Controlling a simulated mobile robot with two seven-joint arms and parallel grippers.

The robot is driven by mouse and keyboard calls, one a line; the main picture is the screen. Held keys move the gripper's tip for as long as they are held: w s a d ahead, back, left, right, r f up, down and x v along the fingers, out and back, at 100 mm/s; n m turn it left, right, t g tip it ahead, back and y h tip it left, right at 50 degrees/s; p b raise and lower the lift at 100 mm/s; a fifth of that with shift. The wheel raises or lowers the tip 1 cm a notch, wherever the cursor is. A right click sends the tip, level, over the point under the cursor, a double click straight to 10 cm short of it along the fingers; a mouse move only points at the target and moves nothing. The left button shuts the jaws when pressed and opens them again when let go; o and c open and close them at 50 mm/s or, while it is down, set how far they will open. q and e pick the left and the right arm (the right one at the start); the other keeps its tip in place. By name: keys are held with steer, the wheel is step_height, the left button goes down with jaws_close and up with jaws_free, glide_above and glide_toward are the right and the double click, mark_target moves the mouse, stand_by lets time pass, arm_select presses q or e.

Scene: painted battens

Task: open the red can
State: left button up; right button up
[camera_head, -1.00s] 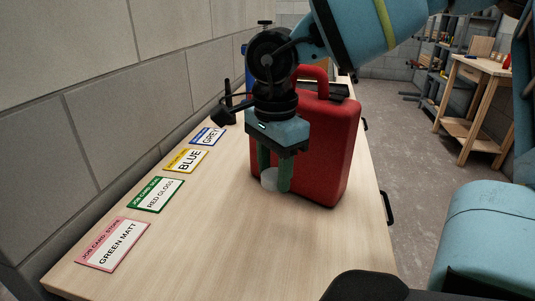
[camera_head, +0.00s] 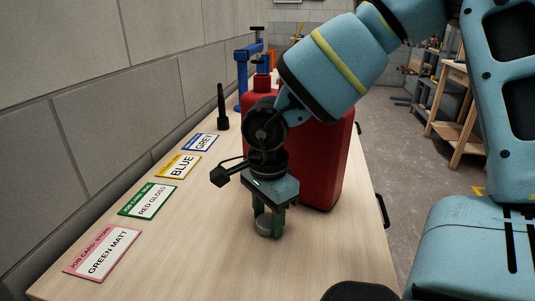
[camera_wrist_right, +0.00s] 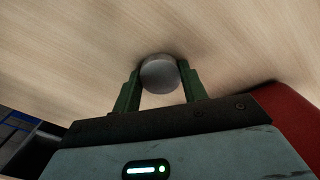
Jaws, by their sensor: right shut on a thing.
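The red can (camera_head: 325,165) stands upright on the bench, partly hidden behind my right arm. A short red neck (camera_head: 262,82) shows at its top left; whether it is open cannot be told. My right gripper (camera_head: 268,222) points down in front of the can, shut on a round grey cap (camera_head: 264,230), apart from the can's neck. In the right wrist view the cap (camera_wrist_right: 158,74) sits between the green fingers, with bench wood behind it and the can's red side (camera_wrist_right: 288,118) at lower right. Whether the cap touches the bench is unclear. My left gripper is not in view.
Job cards for green matt (camera_head: 102,252), red gloss (camera_head: 148,201), blue (camera_head: 178,167) and grey (camera_head: 201,142) lie along the wall side. A black cone-shaped piece (camera_head: 222,110) and a blue stand (camera_head: 242,72) are farther back. The front of the bench is clear.

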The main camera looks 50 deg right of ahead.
mark_target(268, 221)
steer(key=shift+f, duration=0.15)
steer(key=o, duration=1.1)
steer(key=shift+r, duration=0.4)
step_height(268, 221, up, 12)
steer(key=shift+f+p, duration=0.15)
steer(key=shift+p, duration=0.65)
